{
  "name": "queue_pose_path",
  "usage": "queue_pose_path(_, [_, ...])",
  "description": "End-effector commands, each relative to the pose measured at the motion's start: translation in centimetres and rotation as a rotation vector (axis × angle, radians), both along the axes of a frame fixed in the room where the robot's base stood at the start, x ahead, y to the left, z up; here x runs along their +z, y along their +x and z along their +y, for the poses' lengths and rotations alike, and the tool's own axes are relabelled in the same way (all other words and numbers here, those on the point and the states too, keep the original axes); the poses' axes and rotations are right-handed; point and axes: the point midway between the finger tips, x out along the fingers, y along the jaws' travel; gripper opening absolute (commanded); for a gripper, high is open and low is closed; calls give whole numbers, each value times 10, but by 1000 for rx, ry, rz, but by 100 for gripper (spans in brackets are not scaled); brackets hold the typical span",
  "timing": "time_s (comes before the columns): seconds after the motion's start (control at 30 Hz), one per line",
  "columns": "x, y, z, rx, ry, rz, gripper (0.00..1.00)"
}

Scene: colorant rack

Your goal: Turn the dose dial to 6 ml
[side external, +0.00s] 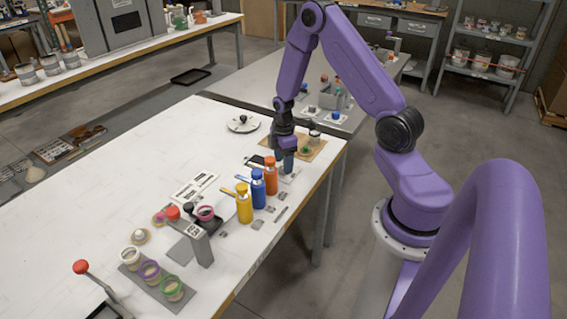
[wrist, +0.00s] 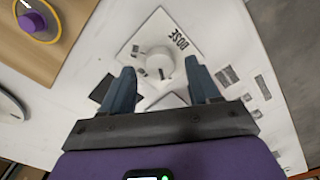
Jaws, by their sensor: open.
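The dose dial is a round white knob (wrist: 158,64) on a white square plate (wrist: 160,28) marked DOSE, in the wrist view. The knob has a small pointer or notch on its near side, and I cannot read a scale or setting. My gripper (wrist: 161,72) is open. Its two blue-grey fingers stand on either side of the knob, with a visible gap on each side. In the side external view my gripper (side external: 285,162) is low over the far right part of the table, and its fingers mostly hide the dial.
Orange (side external: 271,176), blue (side external: 258,188) and yellow (side external: 244,203) bottles stand in a row close to my gripper. A white round dish (side external: 243,124) lies farther back. The table's left middle is clear.

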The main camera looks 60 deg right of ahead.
Motion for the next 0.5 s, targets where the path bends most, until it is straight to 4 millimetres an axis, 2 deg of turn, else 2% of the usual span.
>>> queue_pose_path(0.2, [-11, 0, 0, 0, 0, 0, 61])
queue_pose_path(0.47, [-12, 0, 0, 0, -1, -1, 61])
queue_pose_path(0.5, [-12, 0, 0, 0, -1, -1, 55])
